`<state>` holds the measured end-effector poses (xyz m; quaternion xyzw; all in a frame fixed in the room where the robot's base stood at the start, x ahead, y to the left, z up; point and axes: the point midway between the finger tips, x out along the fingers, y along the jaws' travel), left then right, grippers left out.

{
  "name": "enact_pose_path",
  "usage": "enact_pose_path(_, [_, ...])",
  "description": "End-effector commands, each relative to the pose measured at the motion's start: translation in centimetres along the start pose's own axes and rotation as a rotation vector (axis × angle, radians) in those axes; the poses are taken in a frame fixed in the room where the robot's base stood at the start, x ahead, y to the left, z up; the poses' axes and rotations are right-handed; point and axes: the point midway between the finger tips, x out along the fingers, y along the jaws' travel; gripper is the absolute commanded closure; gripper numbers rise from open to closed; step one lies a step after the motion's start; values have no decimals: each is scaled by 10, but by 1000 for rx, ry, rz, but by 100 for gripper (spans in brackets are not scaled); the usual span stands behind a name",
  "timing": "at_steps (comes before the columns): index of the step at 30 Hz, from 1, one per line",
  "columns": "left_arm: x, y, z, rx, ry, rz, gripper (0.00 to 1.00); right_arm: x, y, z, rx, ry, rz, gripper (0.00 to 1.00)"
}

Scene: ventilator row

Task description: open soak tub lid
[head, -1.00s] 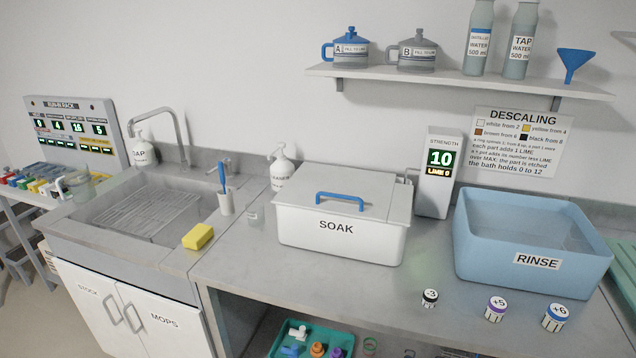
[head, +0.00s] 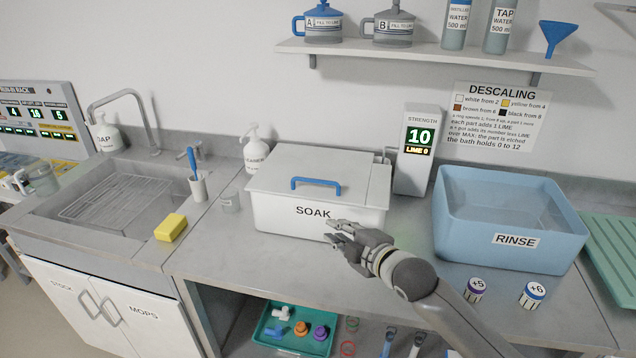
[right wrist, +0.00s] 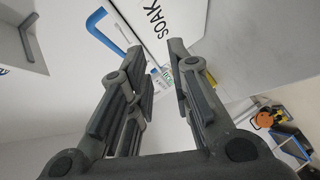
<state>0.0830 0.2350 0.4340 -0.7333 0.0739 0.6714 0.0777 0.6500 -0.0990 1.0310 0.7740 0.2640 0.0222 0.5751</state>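The soak tub (head: 290,222) is a white box labelled SOAK on the counter. Its pale lid (head: 275,180) lies shut on top, with a blue bar handle (head: 316,187). My right gripper (head: 331,230) is in front of the tub's front wall, below and slightly right of the handle, and hides part of that wall. In the right wrist view its two fingers (right wrist: 152,72) are apart with nothing between them. The blue handle (right wrist: 110,32) and the SOAK label (right wrist: 155,20) show beyond the fingertips. My left gripper is not in view.
The blue rinse tub (head: 515,262) stands right of the soak tub. A strength display (head: 418,150) stands behind. A yellow sponge (head: 171,228) and a pump bottle (head: 256,150) are to the left. Two marked pots (head: 475,290) stand at the front right.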

Motion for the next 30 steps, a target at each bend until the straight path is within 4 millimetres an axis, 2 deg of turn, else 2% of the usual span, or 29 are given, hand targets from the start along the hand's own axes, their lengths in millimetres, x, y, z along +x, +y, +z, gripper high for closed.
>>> enact_pose_path(1, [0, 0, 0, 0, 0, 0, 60, 6, 20, 3, -60, 11, 33, 81])
enact_pose_path(3, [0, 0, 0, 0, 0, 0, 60, 12, 40, 5, -127, 27, 71, 81])
enact_pose_path(8, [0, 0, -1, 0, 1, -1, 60, 17, 67, 8, -212, 43, 121, 81])
enact_pose_path(14, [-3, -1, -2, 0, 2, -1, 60, 26, 73, 7, -223, 46, 129, 81])
enact_pose_path(30, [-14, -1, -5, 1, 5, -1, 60, 90, 81, 3, -220, 46, 128, 81])
